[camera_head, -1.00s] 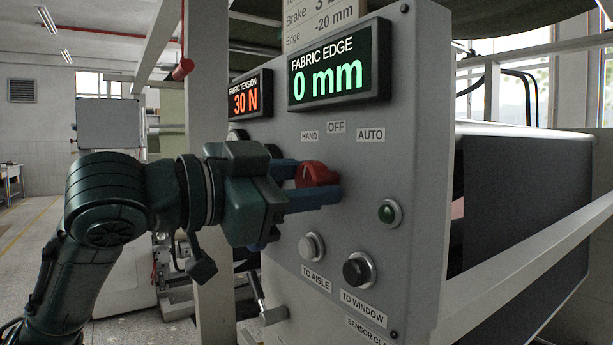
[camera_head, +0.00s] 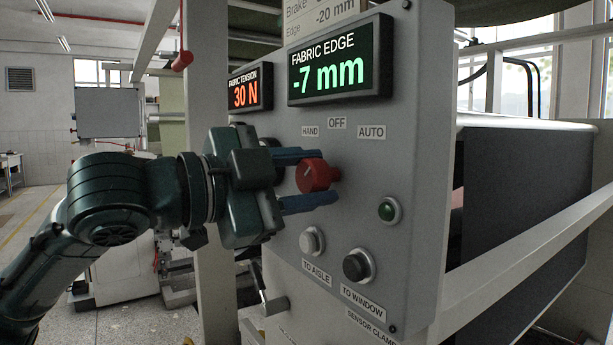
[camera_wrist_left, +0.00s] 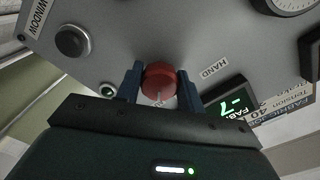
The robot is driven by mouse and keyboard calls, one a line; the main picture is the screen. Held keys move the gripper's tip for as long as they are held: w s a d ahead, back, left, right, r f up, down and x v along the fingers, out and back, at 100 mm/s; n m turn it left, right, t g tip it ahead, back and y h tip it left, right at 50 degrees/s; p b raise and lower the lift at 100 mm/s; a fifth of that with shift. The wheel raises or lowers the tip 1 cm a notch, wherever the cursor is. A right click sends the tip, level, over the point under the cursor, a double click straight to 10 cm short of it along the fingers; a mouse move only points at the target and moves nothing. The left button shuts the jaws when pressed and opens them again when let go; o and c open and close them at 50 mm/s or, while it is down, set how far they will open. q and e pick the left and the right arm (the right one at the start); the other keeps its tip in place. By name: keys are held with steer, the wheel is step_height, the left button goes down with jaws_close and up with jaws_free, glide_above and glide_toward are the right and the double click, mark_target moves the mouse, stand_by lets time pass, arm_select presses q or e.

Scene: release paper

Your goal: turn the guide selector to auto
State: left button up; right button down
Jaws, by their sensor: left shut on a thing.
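The guide selector is a red knob (camera_head: 318,175) on the grey panel, below the labels HAND (camera_head: 310,131), OFF (camera_head: 337,123) and AUTO (camera_head: 371,132). A pale mark on its face slants up and to the right in the head view, toward the AUTO side. My left gripper (camera_head: 312,178) has its blue fingers above and below the knob and is shut on it. In the left wrist view the knob (camera_wrist_left: 160,80) sits between both fingers. There a label partly hidden behind the knob and finger shows only a few letters. My right gripper is not in view.
Below the knob are a white button (camera_head: 312,241), a black button (camera_head: 358,266) and a green lamp (camera_head: 389,210). The fabric edge display (camera_head: 340,65) reads -7 mm and the tension display (camera_head: 250,89) 30 N. A white rail (camera_head: 530,250) runs at the right.

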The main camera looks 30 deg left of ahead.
arm_select(q)
steer(key=o, duration=1)
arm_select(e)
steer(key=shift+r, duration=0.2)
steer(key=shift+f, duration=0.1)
arm_select(q)
steer(key=shift+s+a+f+b, duration=0.15)
steer(key=shift+s+b, duration=0.1)
steer(key=shift+b, duration=0.15)
steer(key=b+v, duration=0.5)
steer(key=shift+s+a+f, duration=0.1)
steer(key=shift+s+f, duration=0.1)
steer(key=shift+s, duration=0.1)
steer(key=b, duration=0.2)
glide_toward(303, 184)
steer(key=shift+r+v, duration=0.25)
steer(key=shift+v, duration=1.15)
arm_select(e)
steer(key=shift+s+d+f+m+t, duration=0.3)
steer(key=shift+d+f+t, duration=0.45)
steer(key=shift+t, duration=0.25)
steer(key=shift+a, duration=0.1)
